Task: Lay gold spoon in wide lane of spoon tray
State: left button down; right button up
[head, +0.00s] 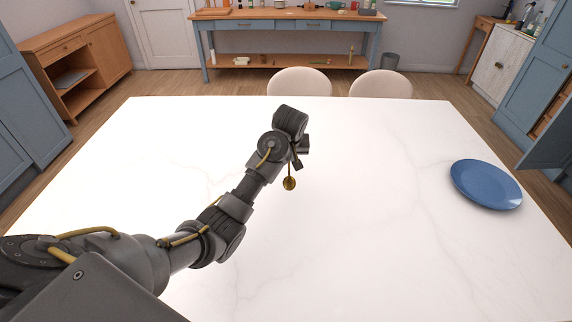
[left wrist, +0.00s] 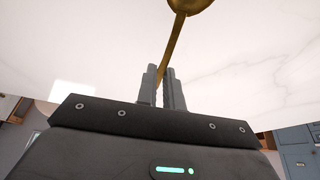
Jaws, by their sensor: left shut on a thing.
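The gold spoon (head: 289,183) hangs from my left gripper (head: 297,164) above the white table, with its bowl pointing down in the head view. In the left wrist view the spoon (left wrist: 174,48) runs out from between the fingers of my left gripper (left wrist: 165,78), with its bowl at the top edge of the picture. The left gripper is shut on the spoon's handle. I see no spoon tray in either view. My right gripper is not in view.
The white marble table (head: 390,230) is mostly bare. A blue plate (head: 486,184) lies at its right side. Two pale chairs (head: 300,82) stand at the far edge. A blue wooden workbench (head: 290,24) with small items stands behind, and blue cabinets flank the room.

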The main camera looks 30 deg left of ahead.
pick_arm(q)
jog(key=s+d+r+p, duration=0.2)
jog(key=s+d+r, duration=0.1)
jog(key=s+d, duration=0.2)
jog(key=shift+s+r+p, duration=0.15)
jog(key=shift+s+p, duration=0.25)
jog(key=shift+s, duration=0.2)
jog(key=shift+d, duration=0.15)
